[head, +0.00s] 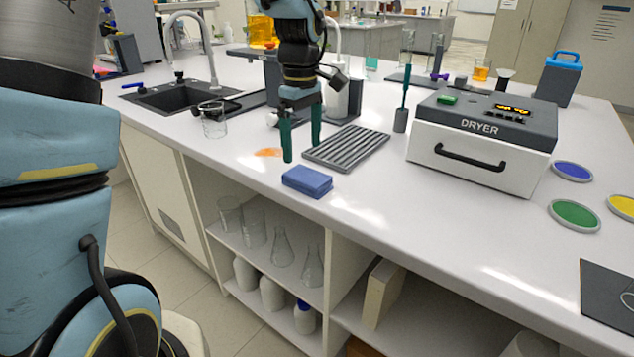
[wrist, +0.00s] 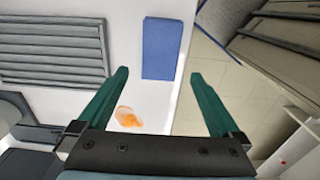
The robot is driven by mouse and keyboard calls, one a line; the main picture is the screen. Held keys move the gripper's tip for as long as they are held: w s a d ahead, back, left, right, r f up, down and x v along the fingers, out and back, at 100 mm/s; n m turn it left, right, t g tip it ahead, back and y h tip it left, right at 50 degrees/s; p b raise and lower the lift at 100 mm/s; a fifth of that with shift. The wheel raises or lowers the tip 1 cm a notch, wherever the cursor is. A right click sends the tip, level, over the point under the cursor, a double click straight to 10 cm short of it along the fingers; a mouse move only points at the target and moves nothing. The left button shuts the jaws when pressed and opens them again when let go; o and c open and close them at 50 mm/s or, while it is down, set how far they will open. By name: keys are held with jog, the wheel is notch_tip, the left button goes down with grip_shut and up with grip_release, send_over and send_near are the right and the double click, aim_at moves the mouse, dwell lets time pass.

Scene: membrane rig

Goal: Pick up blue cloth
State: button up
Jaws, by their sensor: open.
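The blue cloth (head: 307,181) lies folded flat near the front edge of the white counter. It also shows in the wrist view (wrist: 161,48), ahead of and between my two fingers. My gripper (head: 301,152) has green fingers, spread apart and empty, and hangs above the counter just behind and to the left of the cloth. In the wrist view my gripper (wrist: 157,80) points toward the cloth without touching it.
An orange spill (head: 269,152) lies on the counter beside my gripper. A grey ridged rack (head: 346,147) is behind the cloth, and the dryer (head: 482,140) stands to the right. A glass beaker (head: 214,120) is near the sink (head: 178,97). The counter right of the cloth is clear.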

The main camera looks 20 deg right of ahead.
aim_at(303, 173)
jog(key=shift+f+p, duration=1.05)
jog(key=shift+f, duration=2.75)
jog(key=c, duration=1.2)
jog(key=shift+r, duration=0.1)
jog(key=shift+c, duration=0.2)
notch_tip(303, 173, up, 10)
jog(key=b, duration=0.2)
